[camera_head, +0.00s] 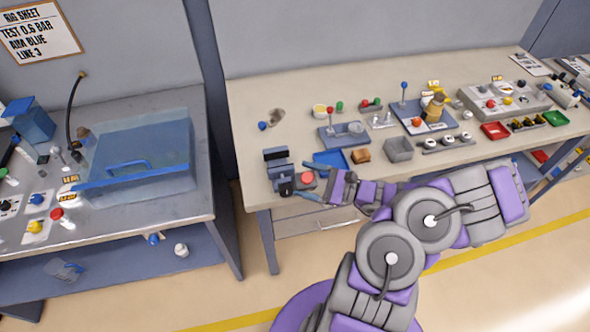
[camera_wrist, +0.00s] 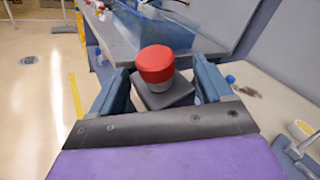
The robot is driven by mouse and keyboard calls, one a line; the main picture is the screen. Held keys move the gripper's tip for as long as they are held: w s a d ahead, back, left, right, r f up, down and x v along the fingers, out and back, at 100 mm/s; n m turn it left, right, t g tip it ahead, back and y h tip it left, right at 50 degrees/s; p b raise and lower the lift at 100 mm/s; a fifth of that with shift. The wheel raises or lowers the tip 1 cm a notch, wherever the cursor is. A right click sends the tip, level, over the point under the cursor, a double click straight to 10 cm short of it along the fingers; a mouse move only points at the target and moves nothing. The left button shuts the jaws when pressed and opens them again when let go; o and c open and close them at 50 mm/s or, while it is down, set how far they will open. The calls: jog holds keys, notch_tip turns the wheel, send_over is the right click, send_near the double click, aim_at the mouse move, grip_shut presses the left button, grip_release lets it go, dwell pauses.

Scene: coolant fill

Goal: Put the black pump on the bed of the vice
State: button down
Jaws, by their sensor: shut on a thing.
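The black pump (camera_wrist: 165,92), a dark block with a red round cap, sits between the two blue fingers of my gripper (camera_wrist: 162,88) in the wrist view. My gripper is shut on it. In the head view my gripper (camera_head: 303,190) is at the table's front left corner, with the pump's red cap (camera_head: 308,177) showing at its fingertips. The blue-grey vice (camera_head: 277,156) stands on that corner, just left of the pump. The pump looks very close to the vice; I cannot tell whether it touches the bed. The pump's underside is hidden.
Several fixtures stand behind. A separate left bench (camera_head: 180,207) holds a clear blue tank (camera_head: 140,150); a gap separates the benches.

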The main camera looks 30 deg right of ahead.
jog(key=w+a+r+g+y, duration=0.1)
jog(key=w+a+r+g, duration=0.15)
jog(key=w+a, duration=0.45)
jog(key=w+a+r+g, duration=0.2)
jog(key=w+a+r, duration=0.25)
jog(key=w, duration=0.55)
jog(key=d+f+m+t+h, duration=0.2)
jog(key=d+f+m, duration=0.15)
jog(key=d, duration=0.85)
jog(key=shift+g, duration=0.25)
jog(key=f, duration=0.3)
jog(key=f+b, duration=0.1)
jog(key=f, duration=0.6)
jog(key=shift+w+a+f+b, duration=0.15)
jog(key=shift+w+f+b, duration=0.05)
jog(key=shift+w+b, duration=0.1)
jog(key=shift+r, duration=0.1)
grip_release()
jog(key=shift+s, duration=0.1)
